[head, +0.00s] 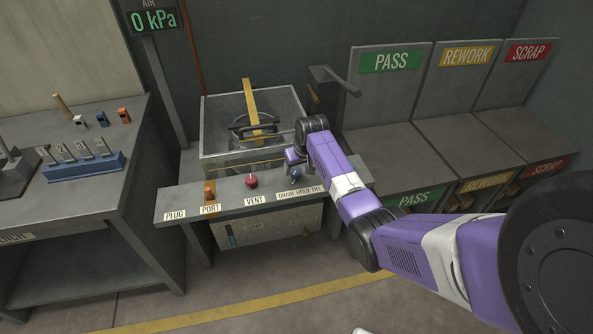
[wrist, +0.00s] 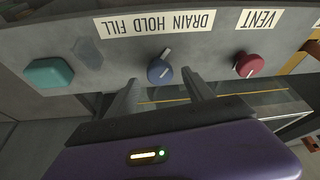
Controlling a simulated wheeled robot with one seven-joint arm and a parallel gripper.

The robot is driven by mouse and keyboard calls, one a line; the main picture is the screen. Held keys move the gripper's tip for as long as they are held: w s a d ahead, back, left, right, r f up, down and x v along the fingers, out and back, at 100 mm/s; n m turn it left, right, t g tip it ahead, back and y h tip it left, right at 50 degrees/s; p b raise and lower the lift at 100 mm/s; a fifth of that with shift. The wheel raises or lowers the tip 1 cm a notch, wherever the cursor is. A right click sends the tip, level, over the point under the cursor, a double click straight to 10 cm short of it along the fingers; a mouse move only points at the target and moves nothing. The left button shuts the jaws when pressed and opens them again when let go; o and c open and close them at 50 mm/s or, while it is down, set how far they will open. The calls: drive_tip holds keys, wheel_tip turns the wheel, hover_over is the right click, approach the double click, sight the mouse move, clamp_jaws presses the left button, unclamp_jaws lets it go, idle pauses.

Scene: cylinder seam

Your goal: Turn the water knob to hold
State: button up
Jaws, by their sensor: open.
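The water knob is a small blue dial (wrist: 160,71) on the grey panel, beside the label DRAIN HOLD FILL (wrist: 154,23), upside down in the wrist view. Its grey pointer slants up and slightly right there, to the DRAIN side of straight up. In the head view, the blue knob (head: 295,174) shows partly below my gripper (head: 293,157). In the wrist view, my gripper (wrist: 160,76) is open, with one finger on each side of the knob. I cannot tell whether the fingers touch it.
A red VENT knob (head: 251,181) and an orange PORT piece (head: 209,190) stand left on the panel (head: 232,198). A teal knob (wrist: 50,73) is on the other side. Behind is an open tank (head: 208,125) with a yellow bar. PASS, REWORK and SCRAP bins stand right.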

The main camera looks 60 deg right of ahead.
drive_tip(key=shift+x, duration=1.2)
clamp_jaws()
drive_tip(key=n+y, duration=0.1)
drive_tip(key=n, duration=0.2)
drive_tip(key=shift+d+f+t+b, duration=0.1)
drive_tip(key=shift+t+b, duration=0.3)
drive_tip(key=shift+n+y+b, duration=0.7)
drive_tip(key=shift+n+b, duration=0.15)
drive_tip(key=shift+n, duration=1.05)
